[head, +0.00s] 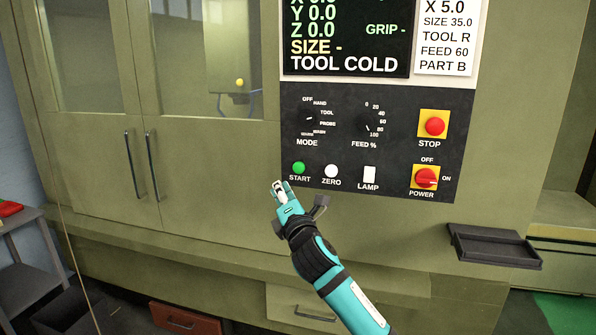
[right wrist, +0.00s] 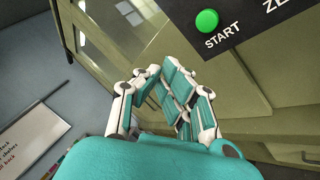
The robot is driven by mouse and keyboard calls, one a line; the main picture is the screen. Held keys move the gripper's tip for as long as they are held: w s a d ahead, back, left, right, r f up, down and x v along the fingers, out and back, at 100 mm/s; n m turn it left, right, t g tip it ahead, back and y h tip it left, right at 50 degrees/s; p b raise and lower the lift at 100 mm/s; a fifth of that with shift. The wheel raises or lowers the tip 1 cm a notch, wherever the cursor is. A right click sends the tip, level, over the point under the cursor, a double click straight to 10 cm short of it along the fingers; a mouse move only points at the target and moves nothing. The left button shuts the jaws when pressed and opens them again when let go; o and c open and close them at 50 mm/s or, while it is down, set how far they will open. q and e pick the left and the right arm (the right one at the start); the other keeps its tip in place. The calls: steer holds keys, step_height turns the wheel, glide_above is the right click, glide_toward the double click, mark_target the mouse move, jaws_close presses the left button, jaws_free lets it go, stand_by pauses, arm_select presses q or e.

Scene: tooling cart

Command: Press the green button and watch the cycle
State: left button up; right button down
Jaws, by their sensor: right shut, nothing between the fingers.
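The green START button (head: 299,168) sits at the lower left of the black control panel (head: 345,185). It also shows in the right wrist view (right wrist: 207,21), near the top edge, with the START label below it. My right gripper (head: 279,186) is shut and empty. In the head view its tip appears just below and left of the green button, and in the right wrist view the fingers (right wrist: 160,75) are below and left of it. No contact shows. The screen (head: 345,40) reads "TOOL COLD", "SIZE -" and "GRIP -". My left gripper is not in view.
A white ZERO button (head: 331,171), a LAMP switch (head: 369,174), a red STOP button (head: 435,126) and a red POWER knob (head: 426,177) share the panel. Cabinet doors (head: 135,150) with handles are at left. A dark tray (head: 495,245) juts out at lower right.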

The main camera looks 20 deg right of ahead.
mark_target(299, 168)
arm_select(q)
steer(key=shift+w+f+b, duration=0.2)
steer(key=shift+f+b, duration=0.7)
arm_select(e)
steer(key=shift+w+d, duration=0.8)
steer(key=shift+w, duration=0.45)
steer(key=shift+w+d, duration=0.85)
steer(key=shift+w, duration=0.35)
steer(key=shift+w+d, duration=0.8)
steer(key=shift+w, duration=0.45)
steer(key=shift+w+d, duration=0.25)
steer(key=shift+w, duration=0.1)
steer(key=shift+w+d, duration=0.1)
steer(key=shift+w, duration=0.05)
steer(key=shift+w+d+r, duration=0.1)
steer(key=shift+w+d, duration=0.2)
